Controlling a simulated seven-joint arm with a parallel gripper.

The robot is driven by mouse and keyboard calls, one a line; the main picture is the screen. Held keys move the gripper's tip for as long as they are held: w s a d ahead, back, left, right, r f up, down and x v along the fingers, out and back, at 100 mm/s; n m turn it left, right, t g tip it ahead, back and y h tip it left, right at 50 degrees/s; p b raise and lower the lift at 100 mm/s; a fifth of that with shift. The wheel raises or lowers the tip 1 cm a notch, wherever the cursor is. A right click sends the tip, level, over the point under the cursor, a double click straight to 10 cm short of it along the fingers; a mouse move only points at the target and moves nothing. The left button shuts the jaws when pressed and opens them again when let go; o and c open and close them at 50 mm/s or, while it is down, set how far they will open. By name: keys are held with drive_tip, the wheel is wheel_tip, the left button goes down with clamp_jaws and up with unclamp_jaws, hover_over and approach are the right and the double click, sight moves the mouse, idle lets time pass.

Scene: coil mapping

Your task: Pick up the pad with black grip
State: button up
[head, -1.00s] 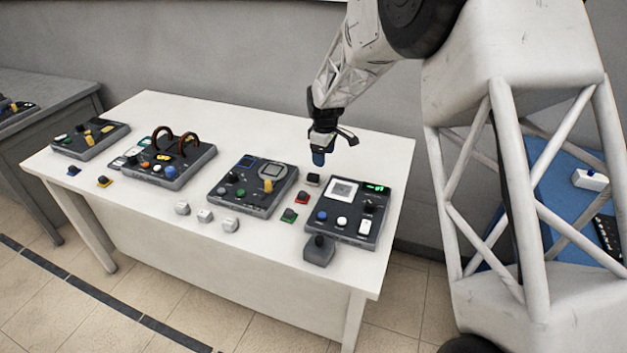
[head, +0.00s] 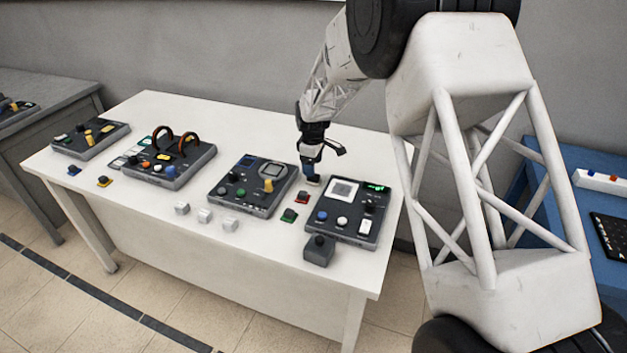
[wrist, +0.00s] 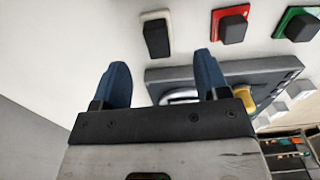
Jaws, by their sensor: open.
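A small off-white pad with a black block-shaped grip (wrist: 156,38) lies on the white table, just beyond the fingertips in the wrist view. In the head view it is mostly hidden behind my fingers. A red pad with a black grip (wrist: 231,26) and a green pad with a black grip (wrist: 299,23) lie to its right in the wrist view. The red pad (head: 302,197) and green pad (head: 289,214) also show in the head view. My gripper (wrist: 160,62), with blue fingers, is open and empty. It hangs low over the table (head: 311,172), above the off-white pad.
A dark panel with a white screen (head: 345,210) stands right of the pads, and another panel (head: 252,187) left of them. White cubes (head: 204,215) and a grey block with a dark knob (head: 318,250) lie near the front edge. Two more panels stand farther left.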

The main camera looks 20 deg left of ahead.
drive_tip(key=shift+f, duration=0.3)
drive_tip(key=shift+w+d+f, duration=0.1)
drive_tip(key=shift+d+f, duration=0.05)
drive_tip(key=shift+f, duration=2.45)
drive_tip(key=c, duration=1)
drive_tip(key=shift+r, duration=5)
